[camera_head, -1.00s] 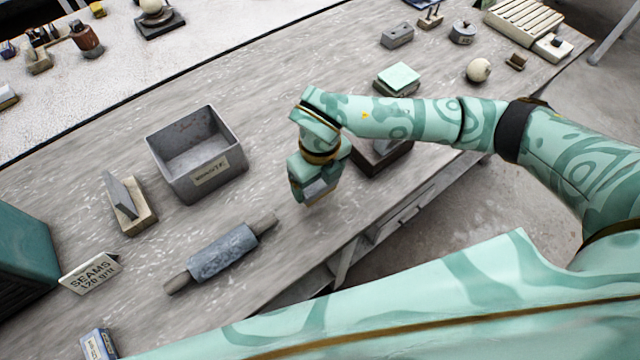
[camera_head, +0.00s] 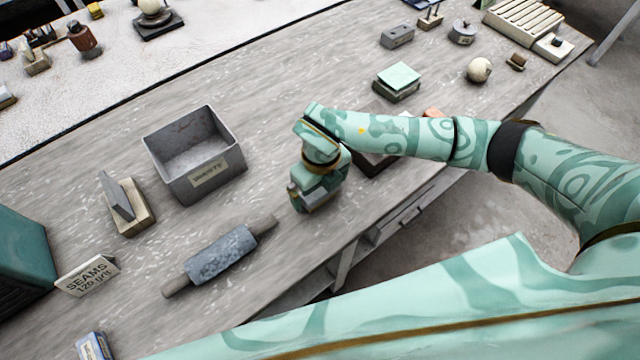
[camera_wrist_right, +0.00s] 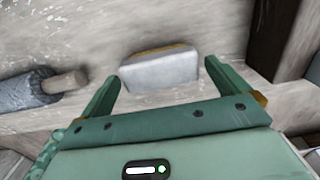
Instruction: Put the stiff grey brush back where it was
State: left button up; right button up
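The stiff grey brush (camera_wrist_right: 160,70) shows in the right wrist view as a pale grey block with a yellow-brown far edge. It sits between the two fingers of my right gripper (camera_wrist_right: 160,72), spanning nearly the whole gap. In the head view my right gripper (camera_head: 312,203) points down over the grey table, right of the roller. The brush is mostly hidden there by the gripper. I cannot tell whether it touches the table. My left gripper is not in view.
A stone roller (camera_head: 220,255) lies left of the gripper, and an open grey bin (camera_head: 195,155) stands behind it. A dark tray (camera_head: 372,163) is partly hidden under my right forearm.

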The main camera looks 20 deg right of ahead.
aim_at(321, 190)
notch_tip(321, 190, up, 12)
jog(key=p, duration=0.2)
jog(key=shift+s+r, duration=0.15)
